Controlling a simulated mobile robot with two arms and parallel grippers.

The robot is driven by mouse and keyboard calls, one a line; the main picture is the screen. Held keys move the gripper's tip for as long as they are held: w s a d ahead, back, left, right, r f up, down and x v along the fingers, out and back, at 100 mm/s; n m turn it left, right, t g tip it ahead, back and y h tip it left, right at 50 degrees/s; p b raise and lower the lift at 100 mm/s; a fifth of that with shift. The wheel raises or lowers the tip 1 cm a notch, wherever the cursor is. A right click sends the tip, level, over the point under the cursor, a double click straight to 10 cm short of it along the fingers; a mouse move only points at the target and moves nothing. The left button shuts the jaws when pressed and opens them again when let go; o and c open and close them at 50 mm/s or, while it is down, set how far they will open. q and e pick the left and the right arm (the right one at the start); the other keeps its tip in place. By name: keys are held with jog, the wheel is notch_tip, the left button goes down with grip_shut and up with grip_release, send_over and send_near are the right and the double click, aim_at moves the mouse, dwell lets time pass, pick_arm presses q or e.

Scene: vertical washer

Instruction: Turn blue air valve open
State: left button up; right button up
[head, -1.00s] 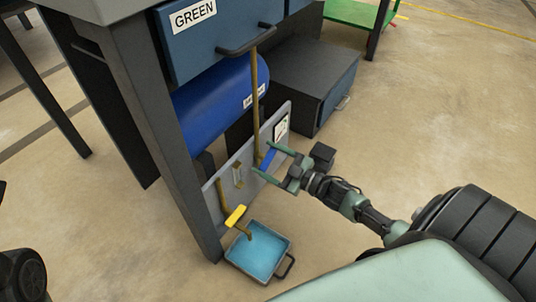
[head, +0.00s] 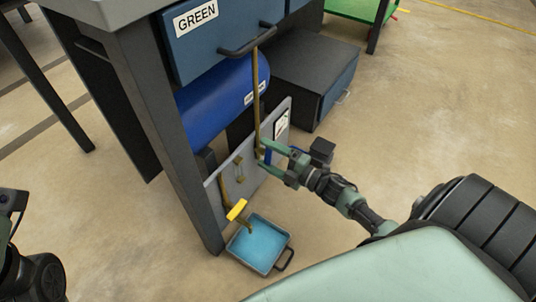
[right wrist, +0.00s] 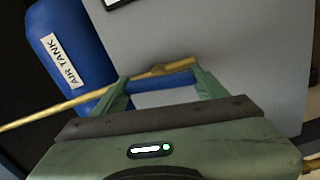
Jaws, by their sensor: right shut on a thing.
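The blue air valve handle (head: 267,157) is on the brass pipe at the grey panel (head: 252,187) under the workbench; the fingers partly hide it in the head view. My right gripper (head: 263,153) is shut on this handle, one finger on each side. In the right wrist view the blue handle (right wrist: 165,82) lies between the two green fingers, next to the brass pipe (right wrist: 60,107). Only dark parts of my left arm show at the left edge of the head view; its fingers cannot be seen.
A blue air tank (head: 215,100) lies behind the panel. A yellow-handled valve (head: 237,209) sits above a blue tray (head: 257,245) on the floor. A bench leg (head: 165,150) stands at the left, a dark cabinet (head: 300,75) behind. The floor at the right is clear.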

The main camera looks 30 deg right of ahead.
jog(key=shift+f+n, duration=0.15)
jog(key=shift+n, duration=0.95)
jog(key=o, duration=1.4)
